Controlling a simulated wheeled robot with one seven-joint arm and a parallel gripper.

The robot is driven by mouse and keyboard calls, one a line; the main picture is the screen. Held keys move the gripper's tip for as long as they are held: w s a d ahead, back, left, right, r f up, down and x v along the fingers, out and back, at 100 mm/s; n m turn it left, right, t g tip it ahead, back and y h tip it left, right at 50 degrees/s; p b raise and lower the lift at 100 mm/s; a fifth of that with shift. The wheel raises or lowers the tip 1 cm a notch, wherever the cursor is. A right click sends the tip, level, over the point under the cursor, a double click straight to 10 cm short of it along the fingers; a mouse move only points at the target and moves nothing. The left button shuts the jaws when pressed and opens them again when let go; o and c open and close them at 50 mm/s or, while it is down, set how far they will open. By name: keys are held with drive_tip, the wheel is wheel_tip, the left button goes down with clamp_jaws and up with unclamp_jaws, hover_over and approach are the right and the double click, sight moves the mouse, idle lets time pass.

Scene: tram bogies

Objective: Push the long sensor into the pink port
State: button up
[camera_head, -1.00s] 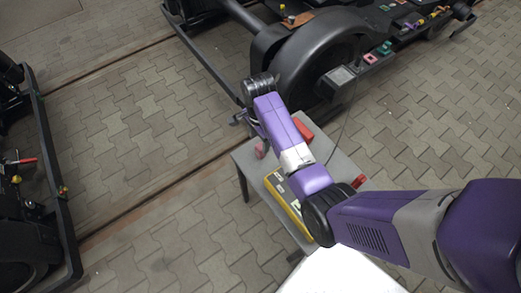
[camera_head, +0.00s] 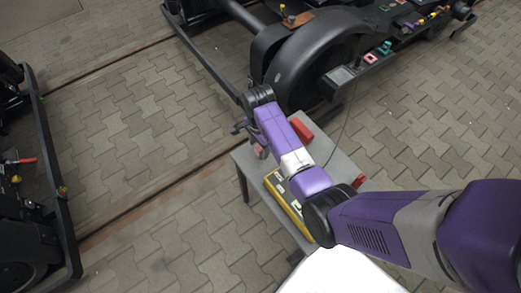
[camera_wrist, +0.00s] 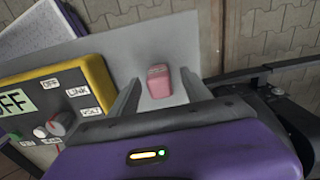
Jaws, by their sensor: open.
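A small pink block (camera_wrist: 159,82) lies on the grey table (camera_wrist: 170,38) between the two fingers of my gripper (camera_wrist: 160,76) in the wrist view. I cannot tell whether it is the long sensor. My gripper is open, with a gap on each side of the block. In the head view my gripper (camera_head: 240,128) is above the table's far left corner, and the pink block (camera_head: 261,151) shows beside my arm. A pink square port (camera_head: 370,58) sits on the bogie's side ledge at the upper right, next to a teal piece (camera_head: 385,47).
A yellow meter box (camera_wrist: 60,95) with knobs and a display lies on the table left of the block. A red box (camera_head: 301,129) and a red item (camera_head: 359,182) are also on the table. A cable runs up to the bogie (camera_head: 320,65). Another bogie (camera_head: 35,230) stands left.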

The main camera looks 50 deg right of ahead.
sight(259, 152)
drive_tip(key=shift+s+a+f, duration=0.1)
drive_tip(key=shift+f, duration=1.75)
drive_tip(key=shift+c, duration=0.3)
clamp_jaws()
drive_tip(key=shift+r, duration=0.1)
wheel_tip(259, 152, up, 20)
drive_tip(key=p, duration=0.2)
